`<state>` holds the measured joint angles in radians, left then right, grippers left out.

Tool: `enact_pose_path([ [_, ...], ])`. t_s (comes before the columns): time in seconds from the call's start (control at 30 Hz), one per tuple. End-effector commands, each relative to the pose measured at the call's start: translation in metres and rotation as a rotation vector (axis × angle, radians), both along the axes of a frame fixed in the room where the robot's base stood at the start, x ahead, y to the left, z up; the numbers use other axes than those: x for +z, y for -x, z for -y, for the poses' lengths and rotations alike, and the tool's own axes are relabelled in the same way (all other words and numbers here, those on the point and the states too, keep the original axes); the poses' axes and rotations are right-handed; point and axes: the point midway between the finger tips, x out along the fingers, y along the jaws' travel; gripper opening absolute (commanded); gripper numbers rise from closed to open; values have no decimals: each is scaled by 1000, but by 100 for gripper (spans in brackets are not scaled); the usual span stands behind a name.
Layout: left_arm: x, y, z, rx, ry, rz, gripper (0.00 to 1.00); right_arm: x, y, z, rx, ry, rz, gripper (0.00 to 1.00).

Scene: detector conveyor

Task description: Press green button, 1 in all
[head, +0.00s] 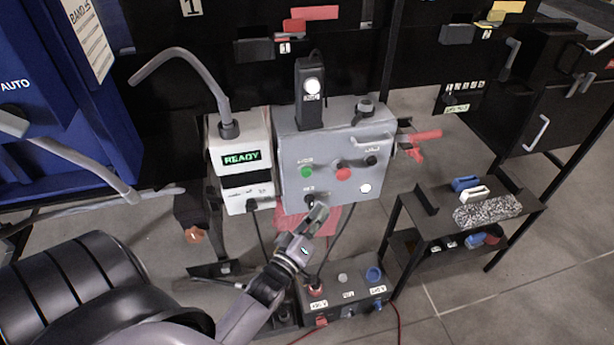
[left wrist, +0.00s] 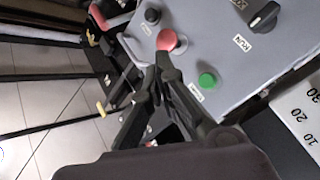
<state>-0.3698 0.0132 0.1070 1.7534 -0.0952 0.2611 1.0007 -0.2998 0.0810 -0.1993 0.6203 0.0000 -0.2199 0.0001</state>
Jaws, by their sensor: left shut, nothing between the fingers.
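The green button (head: 306,171) is a small round cap on the left part of the front of a grey control box (head: 325,150). In the left wrist view the green button (left wrist: 207,80) stands clear, to the right of my fingers. My left gripper (head: 317,213) is shut and empty, in front of the box's lower edge, below the green button. In the left wrist view my left gripper (left wrist: 160,72) has its tips closer to the red button (left wrist: 167,40) than to the green one. I cannot tell whether it touches the box. My right gripper is out of view.
The box also carries a black button (head: 371,160), a white round light (head: 365,188) and a dark knob (head: 310,201). A white unit (head: 232,190) reading READY stands at its left. A low dark box (head: 348,294) with buttons is below. A black shelf stands right.

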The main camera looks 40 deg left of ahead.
Motion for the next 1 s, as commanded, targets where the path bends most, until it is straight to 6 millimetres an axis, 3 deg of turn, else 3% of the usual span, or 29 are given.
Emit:
enact_pose_path([
  [0.43,-2,-5,-6,-1,-2,-2,0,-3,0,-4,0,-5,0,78],
  [1.0,-1,-51,-60,-1,-2,-2,0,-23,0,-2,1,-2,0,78],
])
